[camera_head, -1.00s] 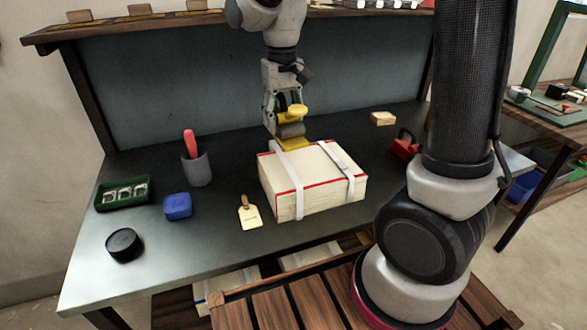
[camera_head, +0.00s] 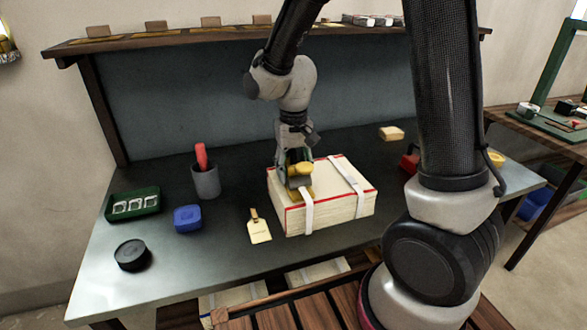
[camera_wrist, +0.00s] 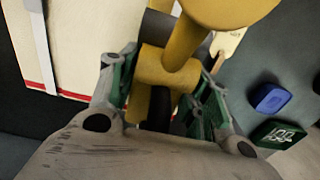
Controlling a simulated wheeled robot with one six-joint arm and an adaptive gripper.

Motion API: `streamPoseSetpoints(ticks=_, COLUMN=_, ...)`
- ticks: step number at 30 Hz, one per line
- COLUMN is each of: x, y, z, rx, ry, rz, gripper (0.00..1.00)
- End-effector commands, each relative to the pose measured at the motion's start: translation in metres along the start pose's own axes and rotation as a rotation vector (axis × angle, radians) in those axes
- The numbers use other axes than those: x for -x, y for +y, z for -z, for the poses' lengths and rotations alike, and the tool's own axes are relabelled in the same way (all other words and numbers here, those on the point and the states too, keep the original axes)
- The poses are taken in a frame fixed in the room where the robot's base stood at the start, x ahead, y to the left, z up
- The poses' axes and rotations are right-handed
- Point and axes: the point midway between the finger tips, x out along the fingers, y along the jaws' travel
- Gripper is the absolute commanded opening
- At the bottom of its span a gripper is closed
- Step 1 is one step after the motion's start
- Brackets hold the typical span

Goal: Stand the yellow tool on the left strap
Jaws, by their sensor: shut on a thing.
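The yellow tool (camera_head: 300,169) has a round knob on top and a wider yellow foot. My gripper (camera_head: 296,182) is shut on it, and the tool stands about upright. Its foot is at or just above the left strap (camera_head: 307,216), on the top of the cream block with red edges (camera_head: 345,209). I cannot tell whether the foot touches the strap. In the wrist view the tool (camera_wrist: 182,50) is between the fingers (camera_wrist: 160,105); its foot and the left strap are hidden there. The right strap (camera_head: 347,176) crosses the block farther right.
On the grey table, left of the block, are a tag (camera_head: 259,229), a blue box (camera_head: 187,218), a grey cup with a red-handled item (camera_head: 206,181), a green tray (camera_head: 118,207) and a black disc (camera_head: 131,255). A small tan block (camera_head: 391,133) lies behind right.

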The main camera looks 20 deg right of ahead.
Motion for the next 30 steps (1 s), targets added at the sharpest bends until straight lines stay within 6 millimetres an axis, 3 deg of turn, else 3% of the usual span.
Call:
streamPoseSetpoints(ticks=10, x=-0.002, y=0.000, z=0.001, rx=0.000, ry=0.002, rz=0.001, gripper=0.00)
streamPoseSetpoints(ticks=11, x=-0.003, y=0.000, z=0.000, rx=0.000, ry=0.001, rz=0.000, gripper=0.50)
streamPoseSetpoints(ticks=14, x=-0.003, y=0.000, z=0.000, rx=0.000, ry=0.001, rz=0.000, gripper=0.68)
streamPoseSetpoints(ticks=25, x=0.000, y=0.000, z=0.000, rx=0.000, ry=0.002, rz=0.001, gripper=0.69)
streamPoseSetpoints(ticks=30, x=0.022, y=-0.001, z=0.002, rx=0.000, ry=0.006, rz=0.002, gripper=0.69)
